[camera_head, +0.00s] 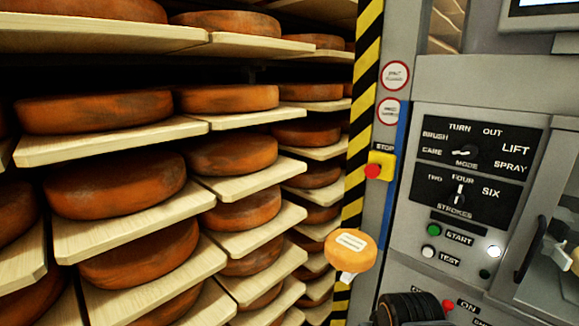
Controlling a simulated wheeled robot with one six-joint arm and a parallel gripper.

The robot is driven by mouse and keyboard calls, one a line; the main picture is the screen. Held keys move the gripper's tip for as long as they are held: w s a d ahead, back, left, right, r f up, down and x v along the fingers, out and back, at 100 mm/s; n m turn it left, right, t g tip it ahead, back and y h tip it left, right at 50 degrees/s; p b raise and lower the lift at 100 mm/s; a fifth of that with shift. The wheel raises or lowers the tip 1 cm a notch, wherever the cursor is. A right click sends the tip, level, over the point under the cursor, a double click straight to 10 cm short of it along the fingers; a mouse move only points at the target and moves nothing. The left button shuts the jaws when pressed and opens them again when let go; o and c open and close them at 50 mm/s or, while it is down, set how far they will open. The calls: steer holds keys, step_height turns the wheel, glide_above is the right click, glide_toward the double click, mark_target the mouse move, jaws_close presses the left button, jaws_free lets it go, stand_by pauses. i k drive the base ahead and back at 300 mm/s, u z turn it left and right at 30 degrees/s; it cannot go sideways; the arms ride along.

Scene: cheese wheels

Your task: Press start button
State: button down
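The start button is a round green button (434,231) on the grey machine panel, just left of the label START (459,238). It faces me and nothing covers it. A white button (428,251) sits just below it, beside the label TEST (449,260). I cannot make out my gripper in this view, and nothing is seen touching the start button.
A dark ribbed cylinder (411,307) is at the bottom edge, below the buttons. A red stop button (373,171) on a yellow box and an orange cheese-shaped piece (350,248) are to the left. Shelves of cheese wheels (100,112) fill the left side.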

mark_target(433, 230)
steer(key=z, duration=2.45)
steer(key=k, duration=1.15)
steer(key=u, duration=1.35)
steer(key=i, duration=1)
steer(key=u, duration=0.05)
